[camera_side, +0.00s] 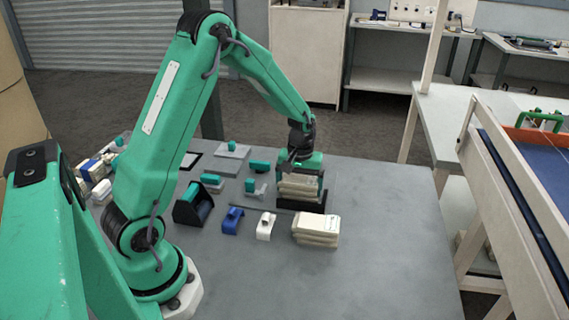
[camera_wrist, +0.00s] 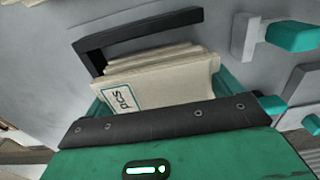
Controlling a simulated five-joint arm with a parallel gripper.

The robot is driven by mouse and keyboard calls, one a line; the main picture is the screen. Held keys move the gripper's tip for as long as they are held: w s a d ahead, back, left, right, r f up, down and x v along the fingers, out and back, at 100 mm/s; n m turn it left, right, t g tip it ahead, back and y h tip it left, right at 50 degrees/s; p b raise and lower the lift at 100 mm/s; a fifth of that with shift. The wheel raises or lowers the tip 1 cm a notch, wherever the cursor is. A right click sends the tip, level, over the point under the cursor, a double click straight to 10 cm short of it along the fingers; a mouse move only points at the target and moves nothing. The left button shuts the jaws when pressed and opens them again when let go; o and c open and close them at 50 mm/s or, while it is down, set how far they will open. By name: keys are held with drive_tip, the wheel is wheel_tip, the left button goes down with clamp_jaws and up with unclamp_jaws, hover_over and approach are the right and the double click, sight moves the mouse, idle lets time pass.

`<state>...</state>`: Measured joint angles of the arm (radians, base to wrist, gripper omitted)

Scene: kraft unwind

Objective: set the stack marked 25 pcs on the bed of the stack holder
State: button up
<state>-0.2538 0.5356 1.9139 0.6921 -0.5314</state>
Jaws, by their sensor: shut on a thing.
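My gripper (camera_side: 300,178) is shut on a cream stack (camera_side: 299,190) of flat folded pieces and points down. In the wrist view the stack (camera_wrist: 165,82) shows between my green jaws (camera_wrist: 158,98), with a green-framed label reading "pcs"; its number is hidden. The black stack holder (camera_side: 302,207) is directly below the held stack in the side view. In the wrist view its dark frame (camera_wrist: 140,28) runs along the stack's far and left sides. The stack is in or just over the bed; I cannot tell whether it touches.
A second cream stack (camera_side: 316,230) with small dark marking lies in front of the holder. A white clip-like part (camera_side: 266,226), a blue one (camera_side: 232,221) and a dark roll stand (camera_side: 193,205) are to the left. The table's right and front are clear.

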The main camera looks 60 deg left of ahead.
drive_tip(key=shift+f, duration=0.5)
idle(0.7)
drive_tip(key=o, duration=0.7)
drive_tip(key=shift+o, duration=0.2)
drive_tip(key=shift+r, duration=0.1)
drive_tip(key=shift+r, duration=3.95)
drive_tip(key=shift+r, duration=0.1)
drive_tip(key=shift+s+d+r, duration=0.2)
drive_tip(key=shift+d+r, duration=0.1)
drive_tip(key=shift+r, duration=0.25)
drive_tip(key=s+d+r+m+t, duration=0.2)
drive_tip(key=s+d+r+m, duration=0.25)
drive_tip(key=s+r, duration=0.4)
drive_tip(key=s+d+r+m+t, duration=0.1)
drive_tip(key=s+d+r+m, duration=0.1)
drive_tip(key=s, duration=0.3)
drive_tip(key=s+d+r+m+t, duration=0.2)
drive_tip(key=s+d+r, duration=0.1)
drive_tip(key=s, duration=0.3)
drive_tip(key=shift+d+r+t, duration=0.3)
drive_tip(key=shift+d+r, duration=0.05)
drive_tip(key=shift+d, duration=0.1)
